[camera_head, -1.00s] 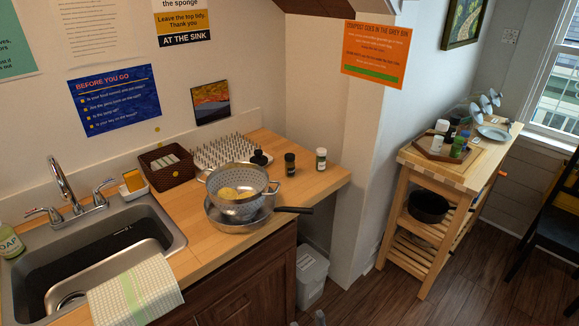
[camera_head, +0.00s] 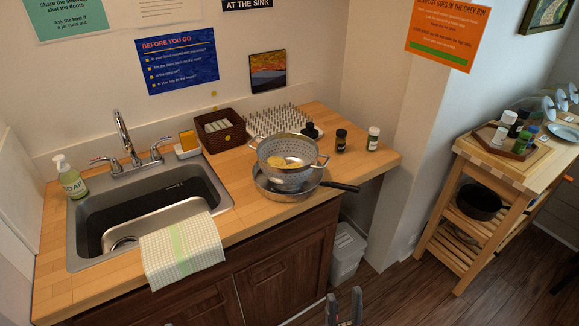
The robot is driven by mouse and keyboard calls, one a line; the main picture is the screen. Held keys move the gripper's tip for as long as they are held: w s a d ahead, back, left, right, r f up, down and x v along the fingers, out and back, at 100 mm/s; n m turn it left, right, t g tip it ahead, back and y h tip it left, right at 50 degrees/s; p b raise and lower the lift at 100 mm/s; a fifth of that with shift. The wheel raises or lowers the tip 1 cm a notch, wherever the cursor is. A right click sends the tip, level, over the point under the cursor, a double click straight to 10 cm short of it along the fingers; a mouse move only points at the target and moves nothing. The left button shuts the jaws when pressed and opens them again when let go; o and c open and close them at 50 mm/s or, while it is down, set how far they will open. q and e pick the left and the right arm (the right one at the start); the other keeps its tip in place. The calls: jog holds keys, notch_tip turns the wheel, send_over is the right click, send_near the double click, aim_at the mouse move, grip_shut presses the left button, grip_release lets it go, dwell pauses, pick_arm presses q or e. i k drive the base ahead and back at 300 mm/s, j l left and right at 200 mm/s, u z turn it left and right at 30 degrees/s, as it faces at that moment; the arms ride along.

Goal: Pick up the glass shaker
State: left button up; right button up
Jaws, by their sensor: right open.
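Two small shaker-like jars stand upright on the wooden counter, right of the colander. One is dark with a black cap (camera_head: 341,140); the other has a white cap and a green label (camera_head: 373,138). I cannot tell for sure which is the glass shaker. More small bottles stand on the cart at right. My right gripper (camera_head: 344,298) shows at the bottom edge, open and empty, its two fingers pointing up. It is in front of the counter and well apart from the jars. My left gripper is not in view.
A colander (camera_head: 287,155) sits in a pan (camera_head: 266,184) whose handle points right, in front of the jars. A spiked drying rack (camera_head: 277,121) and a brown basket (camera_head: 219,132) stand behind. The sink (camera_head: 90,235) is left. A grey bin (camera_head: 347,253) stands below the counter's right end.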

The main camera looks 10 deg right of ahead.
aim_at(339, 145)
jog(key=i+l+u, duration=0.1)
jog(key=l, duration=0.3)
jog(key=i+l, duration=0.2)
jog(key=l, duration=0.25)
jog(key=i+l+u, duration=0.15)
jog(key=l, duration=0.3)
jog(key=i+l+u, duration=0.1)
jog(key=l, duration=0.3)
jog(key=i+l+u, duration=0.1)
jog(key=l, duration=0.4)
jog(key=i+l, duration=0.2)
jog(key=l, duration=0.25)
jog(key=i+l+u, duration=0.15)
jog(key=l, duration=0.3)
jog(key=i+j, duration=0.15)
jog(key=j, duration=0.15)
jog(key=i+j, duration=0.1)
jog(key=j, duration=0.2)
